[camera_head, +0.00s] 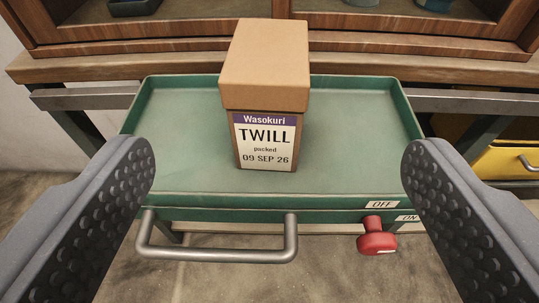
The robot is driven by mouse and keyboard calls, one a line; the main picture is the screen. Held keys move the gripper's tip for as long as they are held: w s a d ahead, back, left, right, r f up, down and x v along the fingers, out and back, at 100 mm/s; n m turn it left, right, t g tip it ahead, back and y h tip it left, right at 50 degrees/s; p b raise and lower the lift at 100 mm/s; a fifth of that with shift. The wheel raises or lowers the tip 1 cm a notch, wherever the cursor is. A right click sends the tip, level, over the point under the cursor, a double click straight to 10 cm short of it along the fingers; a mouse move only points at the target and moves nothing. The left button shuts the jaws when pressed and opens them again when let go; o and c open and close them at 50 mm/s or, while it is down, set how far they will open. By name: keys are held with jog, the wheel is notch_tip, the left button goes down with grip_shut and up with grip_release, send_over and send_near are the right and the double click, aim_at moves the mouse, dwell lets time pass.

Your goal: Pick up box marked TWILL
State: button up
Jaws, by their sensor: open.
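The box marked TWILL (265,95) stands upright on the green tray (175,165), near its middle. It is tan with an overhanging lid, and its front label has a purple "Wasokuri" band and reads "TWILL packed 09 SEP 26". My gripper (278,165) is open. Its two grey studded fingers are wide apart at the left and right sides of the picture, with the box between them in the view but farther ahead. Neither finger appears to touch the box.
The tray has a raised rim, a metal bar handle (218,254) in front and a red knob (375,240) by OFF and ON labels. A wooden cabinet (130,48) stands behind. A yellow drawer (505,162) is at right. The tray is otherwise clear.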

jog(key=p, duration=0.4)
send_near(267, 56)
jog(key=w+f, duration=0.1)
jog(key=w, duration=0.1)
jog(key=w+f, duration=0.1)
jog(key=shift+w+d+f, duration=0.3)
jog(key=shift+w, duration=0.1)
jog(key=shift+a+r+b+x, duration=0.15)
jog(key=shift+b+x, duration=0.25)
jog(key=shift+x, duration=1.05)
jog(key=shift+a+r+b+x, duration=0.15)
jog(key=shift+b+x, duration=0.25)
jog(key=shift+x, duration=1.05)
jog(key=c, duration=1.2)
